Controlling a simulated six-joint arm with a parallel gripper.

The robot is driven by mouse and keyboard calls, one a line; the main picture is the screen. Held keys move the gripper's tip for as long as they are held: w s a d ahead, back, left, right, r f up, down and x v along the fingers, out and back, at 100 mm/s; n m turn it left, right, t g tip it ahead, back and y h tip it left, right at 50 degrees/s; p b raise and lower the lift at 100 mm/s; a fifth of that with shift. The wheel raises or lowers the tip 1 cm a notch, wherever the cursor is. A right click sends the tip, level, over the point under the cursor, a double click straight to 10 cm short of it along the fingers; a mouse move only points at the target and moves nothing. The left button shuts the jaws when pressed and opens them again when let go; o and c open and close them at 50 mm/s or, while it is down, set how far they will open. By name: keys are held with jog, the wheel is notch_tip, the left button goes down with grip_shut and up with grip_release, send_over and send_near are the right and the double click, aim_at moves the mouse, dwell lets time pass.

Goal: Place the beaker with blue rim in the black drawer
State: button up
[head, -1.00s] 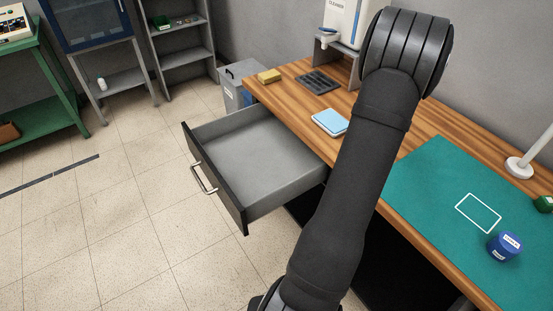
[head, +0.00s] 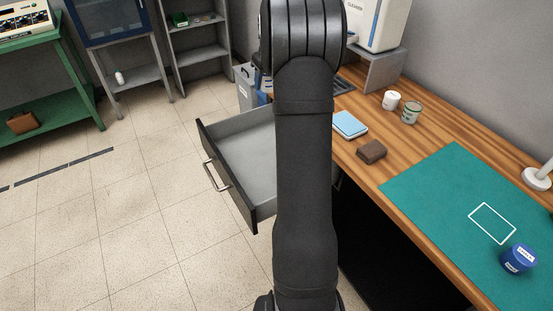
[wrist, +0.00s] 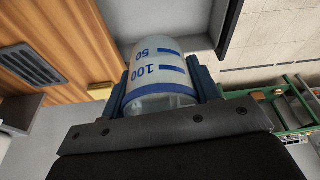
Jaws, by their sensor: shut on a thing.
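The beaker (wrist: 155,70) with blue markings and a blue rim band is in my gripper (wrist: 160,84), seen in the wrist view. The blue fingers are shut on its two sides. The black drawer (head: 228,178) stands open in the head view, with a black front, a metal handle and a grey inside that looks empty where it shows. Part of the drawer is behind my arm. In the wrist view a grey drawer surface (wrist: 195,18) lies beyond the beaker. My gripper and the beaker are hidden behind my arm in the head view.
On the wooden desk (head: 440,130) are a blue pad (head: 350,124), a brown block (head: 371,151), a white cup (head: 391,100) and a green-marked beaker (head: 411,112). A blue jar (head: 519,258) stands on the green mat (head: 430,205). Floor left of the drawer is clear.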

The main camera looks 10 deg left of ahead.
jog(key=shift+s+a, duration=0.25)
jog(key=shift+a, duration=0.2)
jog(key=shift+s+a, duration=0.2)
jog(key=shift+a, duration=0.25)
notch_tip(320, 180, down, 22)
send_over(237, 152)
jog(key=f, duration=0.7)
jog(key=shift+s+d, duration=0.2)
jog(key=shift+d, duration=0.2)
jog(key=shift+f, duration=1.85)
jog(key=shift+f, duration=0.15)
jog(key=o, duration=1)
